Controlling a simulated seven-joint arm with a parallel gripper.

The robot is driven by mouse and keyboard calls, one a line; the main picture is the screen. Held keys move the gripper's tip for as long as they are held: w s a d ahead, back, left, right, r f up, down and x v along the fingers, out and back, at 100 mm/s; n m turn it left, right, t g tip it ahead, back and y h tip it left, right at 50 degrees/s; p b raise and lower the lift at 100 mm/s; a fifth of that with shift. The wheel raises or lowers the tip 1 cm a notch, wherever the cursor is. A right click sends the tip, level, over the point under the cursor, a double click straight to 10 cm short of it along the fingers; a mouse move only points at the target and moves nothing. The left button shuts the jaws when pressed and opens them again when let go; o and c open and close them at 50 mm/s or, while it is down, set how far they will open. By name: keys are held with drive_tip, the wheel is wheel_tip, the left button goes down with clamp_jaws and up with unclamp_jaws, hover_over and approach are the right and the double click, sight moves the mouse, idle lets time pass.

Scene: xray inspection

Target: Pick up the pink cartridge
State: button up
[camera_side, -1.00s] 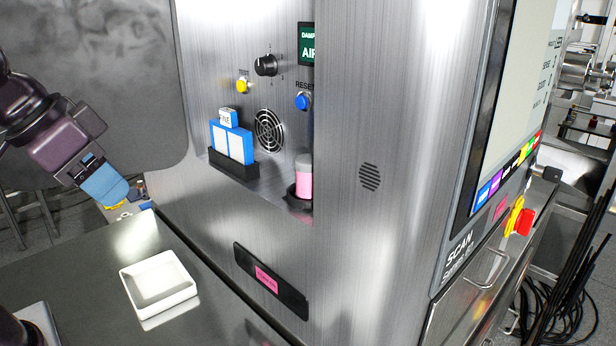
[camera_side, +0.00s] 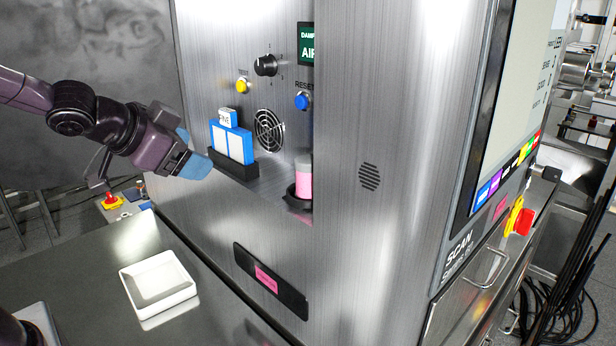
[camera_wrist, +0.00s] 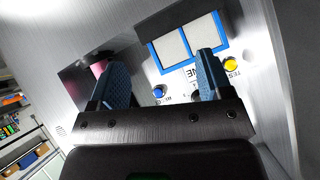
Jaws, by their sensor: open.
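The pink cartridge (camera_side: 304,180) stands upright with a grey cap in a dark holder (camera_side: 299,197), inside the recess of the steel machine. The recess edge hides part of it in the side view. My gripper (camera_side: 198,163) is open and empty, to the left of the recess and close to the blue-and-white filter (camera_side: 232,140). In the wrist view the pink cartridge (camera_wrist: 99,67) shows at upper left, partly behind the left finger. The open fingers of my gripper (camera_wrist: 163,85) are apart from it, with the blue-framed filter (camera_wrist: 187,42) beyond them.
The filter stands in a black holder (camera_side: 232,164) at the recess's left. A black knob (camera_side: 266,65), a yellow button (camera_side: 243,86) and a blue button (camera_side: 302,102) are on the panel above. A white tray (camera_side: 158,284) lies on the table (camera_side: 90,285), which is otherwise mostly clear.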

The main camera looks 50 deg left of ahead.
sight(308, 171)
drive_tip(key=w+d+r+m+t+h, duration=0.1)
drive_tip(key=w+d+r+m+h, duration=0.15)
drive_tip(key=d+h, duration=0.55)
drive_tip(key=shift+t, duration=0.3)
drive_tip(key=x, duration=0.8)
drive_tip(key=f+x, duration=0.1)
drive_tip(key=x, duration=0.3)
drive_tip(key=shift+d, duration=0.1)
drive_tip(key=shift+c, duration=0.4)
drive_tip(key=c, duration=0.9)
